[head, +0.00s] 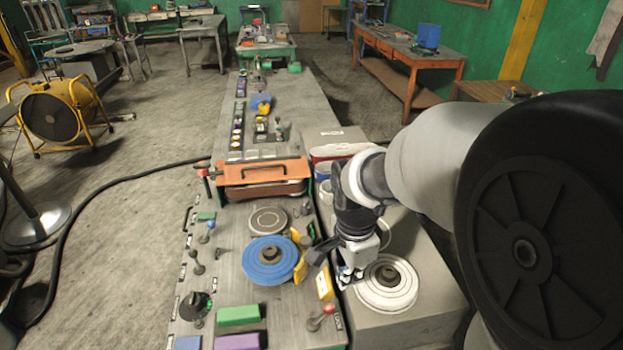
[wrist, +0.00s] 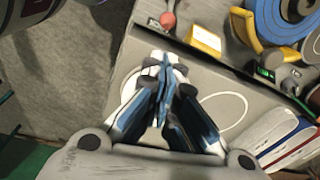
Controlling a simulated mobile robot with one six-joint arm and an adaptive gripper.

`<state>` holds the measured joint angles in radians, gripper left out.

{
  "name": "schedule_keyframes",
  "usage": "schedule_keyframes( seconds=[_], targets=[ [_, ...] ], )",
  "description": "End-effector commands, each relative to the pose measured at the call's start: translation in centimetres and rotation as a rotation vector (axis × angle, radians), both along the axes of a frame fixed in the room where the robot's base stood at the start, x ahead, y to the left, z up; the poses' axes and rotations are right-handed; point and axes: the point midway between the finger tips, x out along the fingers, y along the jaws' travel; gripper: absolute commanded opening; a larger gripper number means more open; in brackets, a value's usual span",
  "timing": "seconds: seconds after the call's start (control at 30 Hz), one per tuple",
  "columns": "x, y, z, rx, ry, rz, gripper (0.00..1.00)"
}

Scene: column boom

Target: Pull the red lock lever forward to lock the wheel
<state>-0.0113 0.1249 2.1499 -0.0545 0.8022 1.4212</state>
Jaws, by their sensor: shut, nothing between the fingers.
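The red lock lever (head: 328,309) is a short stalk with a red ball knob near the right edge of the grey console, in the head view. Its red knob (wrist: 168,20) shows at the top of the wrist view, beyond my fingertips. The blue wheel (head: 262,273) lies flat on the console, left of and behind the lever; part of it (wrist: 262,22) shows at top right in the wrist view. My gripper (head: 346,279) is shut and empty, and its fingertips (wrist: 164,62) meet. It is apart from the knob, over the gap between the console and the round white plate.
A yellow block (head: 325,286) stands close behind the lever. Green (head: 238,315) and purple (head: 238,341) blocks lie to its left. The round white plate (head: 372,297) sits on the lower grey surface at right. An orange bar (head: 262,171) crosses the console farther back.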

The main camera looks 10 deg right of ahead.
Motion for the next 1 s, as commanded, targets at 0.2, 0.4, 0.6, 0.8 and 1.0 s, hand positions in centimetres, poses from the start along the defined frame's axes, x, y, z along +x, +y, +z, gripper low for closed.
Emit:
schedule_keyframes(
  seconds=[0.2, 0.4, 0.6, 0.8, 1.0],
  targets=[
    [0.2, 0.0, -0.2, 0.0, 0.002, -0.016, 0.0],
    [0.1, 0.0, -0.4, 0.0, 0.002, -0.015, 0.0],
    [0.2, -0.1, -2.8, 0.001, 0.006, -0.015, 0.0],
    [0.4, -0.3, -6.6, 0.0, 0.007, -0.014, 0.0],
    [0.7, -0.4, -9.3, 0.001, 0.005, -0.015, 0.0]
  ],
)
